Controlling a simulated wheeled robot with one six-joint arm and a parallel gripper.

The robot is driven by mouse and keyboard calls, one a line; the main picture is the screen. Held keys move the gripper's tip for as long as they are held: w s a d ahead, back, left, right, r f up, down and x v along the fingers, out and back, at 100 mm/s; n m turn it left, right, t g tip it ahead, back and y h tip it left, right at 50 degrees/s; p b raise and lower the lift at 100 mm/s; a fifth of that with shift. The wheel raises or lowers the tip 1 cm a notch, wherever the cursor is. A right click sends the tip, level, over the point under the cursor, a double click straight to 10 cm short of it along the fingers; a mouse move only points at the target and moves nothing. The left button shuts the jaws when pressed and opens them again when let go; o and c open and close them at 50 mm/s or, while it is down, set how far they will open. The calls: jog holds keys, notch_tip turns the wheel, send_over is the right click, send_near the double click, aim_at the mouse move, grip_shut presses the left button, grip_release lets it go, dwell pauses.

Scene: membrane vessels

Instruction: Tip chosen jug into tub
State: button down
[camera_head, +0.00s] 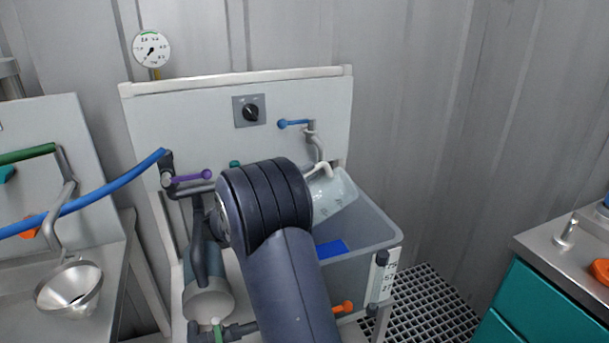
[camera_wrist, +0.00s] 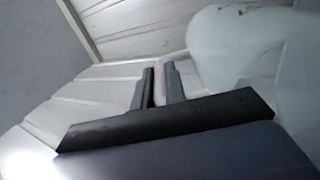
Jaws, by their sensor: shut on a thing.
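A translucent white jug (camera_head: 333,195) with markings is tilted above the grey tub (camera_head: 378,232), near its back left part. In the wrist view the jug (camera_wrist: 235,45) fills the upper right as a pale blurred shape. My gripper (camera_wrist: 159,72) has its two dark fingers close together on the jug's pale handle; the exact contact is hard to see. In the head view my dark arm hides the gripper and part of the jug. I cannot tell whether any liquid is leaving the jug.
A blue patch (camera_head: 331,247) shows inside the tub. A white back panel (camera_head: 200,110) carries a black knob (camera_head: 251,112) and a blue-handled tap (camera_head: 296,124) close above the jug. A blue hose (camera_head: 90,198) and steel funnel (camera_head: 70,287) are at left. A teal cabinet (camera_head: 545,305) stands right.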

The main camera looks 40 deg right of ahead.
dwell(0.3)
jog(key=s+d+y+p, duration=0.1)
jog(key=d+y+p, duration=0.2)
jog(key=s+d+r+t+y+p, duration=0.1)
jog(key=d+y+p, duration=0.2)
jog(key=d+p, duration=0.1)
jog(key=s+d+r+t+y+p, duration=0.1)
jog(key=d+y+p, duration=0.2)
jog(key=d+p, duration=0.1)
jog(key=shift+d+r, duration=0.1)
jog(key=shift+d, duration=0.1)
jog(key=d+f+t+y+p, duration=0.1)
jog(key=y+p, duration=0.3)
jog(key=p, duration=0.3)
jog(key=d+f+t+y+p, duration=0.1)
jog(key=y+p, duration=0.3)
jog(key=p, duration=0.4)
jog(key=s+d+f+t+y+p, duration=0.1)
jog(key=f+y+p, duration=0.1)
jog(key=y+p, duration=0.3)
jog(key=shift+d+f+p, duration=0.3)
jog(key=shift+d+p, duration=0.05)
jog(key=shift+p, duration=0.9)
